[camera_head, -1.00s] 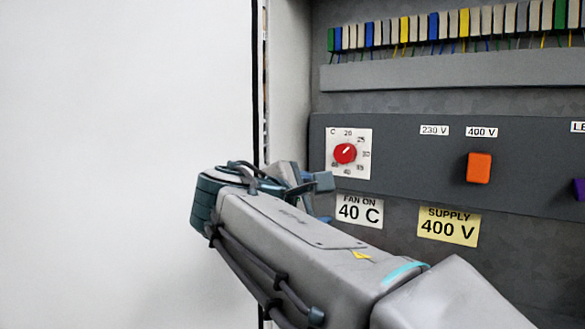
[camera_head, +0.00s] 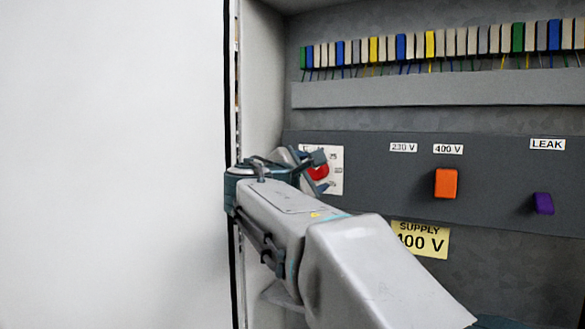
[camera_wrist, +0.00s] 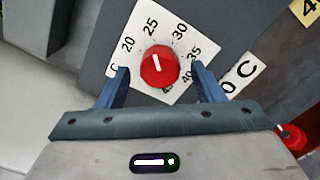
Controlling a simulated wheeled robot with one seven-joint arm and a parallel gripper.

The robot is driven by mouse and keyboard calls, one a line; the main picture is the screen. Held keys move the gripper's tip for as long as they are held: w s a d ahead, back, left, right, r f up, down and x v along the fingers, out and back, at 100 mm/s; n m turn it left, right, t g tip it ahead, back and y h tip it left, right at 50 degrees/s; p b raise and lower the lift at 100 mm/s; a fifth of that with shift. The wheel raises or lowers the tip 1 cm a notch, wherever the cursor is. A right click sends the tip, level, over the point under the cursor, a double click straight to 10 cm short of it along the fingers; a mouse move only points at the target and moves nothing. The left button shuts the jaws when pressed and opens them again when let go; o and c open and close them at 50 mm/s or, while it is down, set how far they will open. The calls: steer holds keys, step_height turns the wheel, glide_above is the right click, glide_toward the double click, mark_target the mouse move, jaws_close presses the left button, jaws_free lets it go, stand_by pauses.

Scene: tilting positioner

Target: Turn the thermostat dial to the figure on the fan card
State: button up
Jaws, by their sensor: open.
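The red thermostat dial (camera_wrist: 160,68) sits on a white scale plate (camera_wrist: 138,42); its white mark points at about 25. In the head view, the dial (camera_head: 318,173) is partly hidden behind my gripper. My gripper (camera_wrist: 160,76) is open, with one blue finger on each side of the dial in the wrist view; I cannot tell whether they touch it. The fan card (camera_wrist: 242,76) shows only "0 C" in the wrist view, partly covered by a finger; it read FAN ON 40 C in the earlier head view. My arm hides it in the head view now.
Right of the dial on the grey panel are an orange switch (camera_head: 446,183) under 230 V and 400 V labels and a purple knob (camera_head: 543,203) under LEAK. A yellow SUPPLY card (camera_head: 420,239) is below. Terminal blocks (camera_head: 430,42) run above.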

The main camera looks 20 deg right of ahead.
steer(key=shift+w+d, duration=0.45)
steer(key=shift+d, duration=0.15)
steer(key=c, duration=1)
steer(key=shift+o, duration=0.2)
steer(key=shift+f+b, duration=0.15)
steer(key=shift+b, duration=0.25)
